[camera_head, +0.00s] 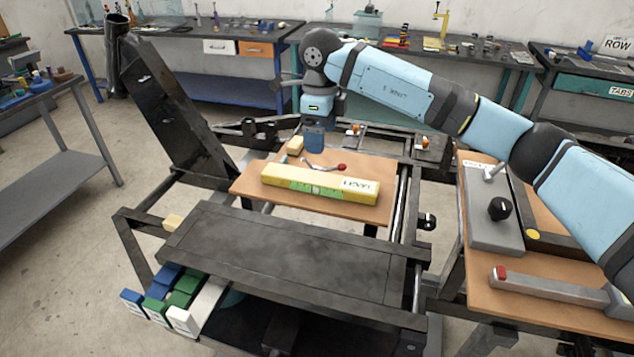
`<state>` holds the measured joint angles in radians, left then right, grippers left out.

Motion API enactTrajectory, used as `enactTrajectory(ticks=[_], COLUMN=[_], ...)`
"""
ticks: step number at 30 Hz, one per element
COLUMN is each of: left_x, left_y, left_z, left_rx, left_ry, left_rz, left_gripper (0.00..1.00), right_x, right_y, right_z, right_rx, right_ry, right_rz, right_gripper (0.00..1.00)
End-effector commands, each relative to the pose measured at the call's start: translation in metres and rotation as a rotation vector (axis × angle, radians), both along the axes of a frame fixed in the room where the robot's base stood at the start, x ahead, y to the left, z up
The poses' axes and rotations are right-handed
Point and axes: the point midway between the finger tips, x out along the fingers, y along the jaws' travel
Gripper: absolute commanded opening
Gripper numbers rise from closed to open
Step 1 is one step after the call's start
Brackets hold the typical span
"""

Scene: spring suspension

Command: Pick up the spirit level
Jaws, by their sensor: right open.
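The spirit level (280,180) is a long yellow bar with green vials in its middle and a white "LEVEL" label (360,187). It lies flat on a wooden board (245,188) near the middle of the head view, running left to right. My right gripper (314,152) hangs pointing down beyond the level, above the far part of the board, apart from the level. It is open, though its fingers are small and partly hidden here. My left gripper is not in view.
A dark metal frame with a slab (280,250) stands in front. A dark inclined beam (165,100) rises at left. A wooden side table (560,270) stands at right.

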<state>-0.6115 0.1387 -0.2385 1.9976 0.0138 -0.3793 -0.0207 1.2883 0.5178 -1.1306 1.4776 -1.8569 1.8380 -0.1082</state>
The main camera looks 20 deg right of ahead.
Motion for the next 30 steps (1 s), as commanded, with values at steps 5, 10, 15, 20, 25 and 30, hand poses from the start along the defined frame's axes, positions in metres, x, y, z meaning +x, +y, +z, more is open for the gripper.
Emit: enactTrajectory(ticks=[5,10,15,20,25,30], left_x=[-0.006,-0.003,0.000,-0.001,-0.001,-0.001], left_y=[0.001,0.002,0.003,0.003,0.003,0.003], left_z=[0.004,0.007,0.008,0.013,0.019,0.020], left_rx=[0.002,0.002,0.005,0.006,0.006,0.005], left_ry=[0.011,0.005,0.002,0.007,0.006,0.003], left_rz=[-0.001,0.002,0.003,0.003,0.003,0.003], left_gripper=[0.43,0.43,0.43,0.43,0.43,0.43], right_x=[-0.001,-0.001,-0.001,-0.002,-0.001,-0.001], right_y=[0.001,0.001,0.002,0.003,0.004,0.003], right_z=[-0.036,-0.058,-0.066,-0.084,-0.109,-0.115], right_rx=[0.003,0.004,0.004,0.005,0.006,0.006], right_ry=[0.005,0.002,0.003,0.006,0.005,0.001], right_rz=[0.000,0.002,0.002,0.001,0.001,0.002], right_gripper=[0.85,0.85,0.85,0.85,0.85,0.85])
